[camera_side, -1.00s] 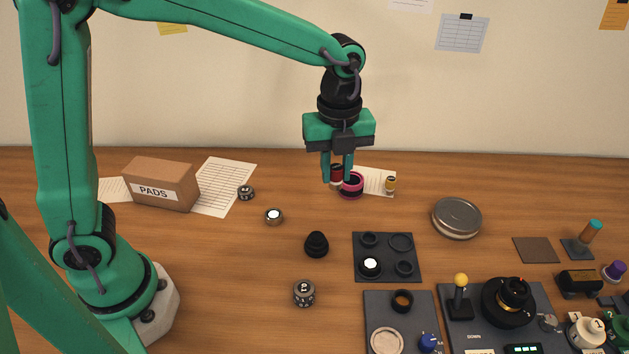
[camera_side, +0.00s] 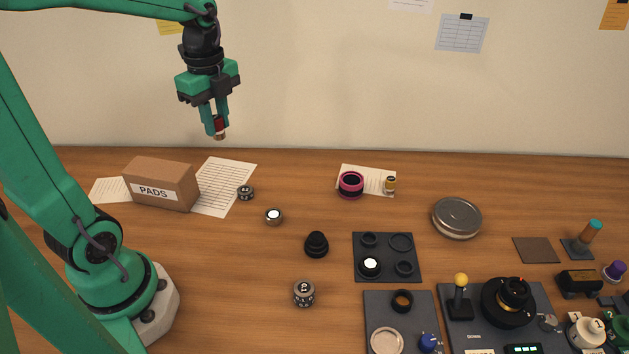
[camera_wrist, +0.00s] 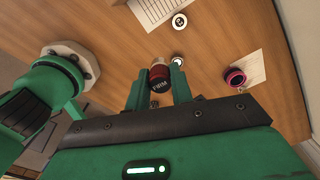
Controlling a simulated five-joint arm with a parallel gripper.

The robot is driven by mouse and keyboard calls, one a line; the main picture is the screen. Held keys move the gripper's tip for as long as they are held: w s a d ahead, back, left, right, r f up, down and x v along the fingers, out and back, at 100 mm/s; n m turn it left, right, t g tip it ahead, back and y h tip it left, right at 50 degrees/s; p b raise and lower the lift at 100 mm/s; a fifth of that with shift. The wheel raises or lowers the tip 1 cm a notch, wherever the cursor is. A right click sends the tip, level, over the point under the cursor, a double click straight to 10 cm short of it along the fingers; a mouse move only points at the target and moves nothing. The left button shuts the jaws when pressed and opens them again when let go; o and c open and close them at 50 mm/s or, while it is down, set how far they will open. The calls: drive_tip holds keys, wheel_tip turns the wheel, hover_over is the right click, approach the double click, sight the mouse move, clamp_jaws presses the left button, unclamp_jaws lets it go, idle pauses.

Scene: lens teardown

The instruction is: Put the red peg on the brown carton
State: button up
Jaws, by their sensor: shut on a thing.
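My gripper (camera_side: 216,126) is shut on the red peg (camera_side: 219,126), a small dark-red cylinder with a paler lower end. It is held well above the table, in front of the wall and up and to the right of the carton. In the wrist view the red peg (camera_wrist: 159,75) sits between the green fingers, with light lettering on its dark near end. The brown carton (camera_side: 160,183), marked PADS, stands on the table at the left in the side view. Its top is flat and bare. I cannot make out the carton in the wrist view.
Printed sheets (camera_side: 228,184) lie beside the carton. A pink-rimmed ring (camera_side: 350,185), a black cone-like part (camera_side: 316,244), a dark tray (camera_side: 387,273) and a round tin (camera_side: 457,218) stand farther right. Small cylinders are scattered between. The air around the peg is clear.

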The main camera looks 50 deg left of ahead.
drive_tip(key=s+a+n, duration=0.3)
drive_tip(key=s+a, duration=0.1)
drive_tip(key=s, duration=0.2)
drive_tip(key=shift+s+a+r, duration=0.2)
drive_tip(key=shift+a+r, duration=0.05)
hover_over(156, 167)
wheel_tip(156, 167, down, 7)
drive_tip(key=shift+f, duration=2)
drive_tip(key=shift+f, duration=0.2)
drive_tip(key=o, duration=0.9)
drive_tip(key=shift+o, duration=0.2)
drive_tip(key=shift+r, duration=0.15)
wheel_tip(156, 167, up, 12)
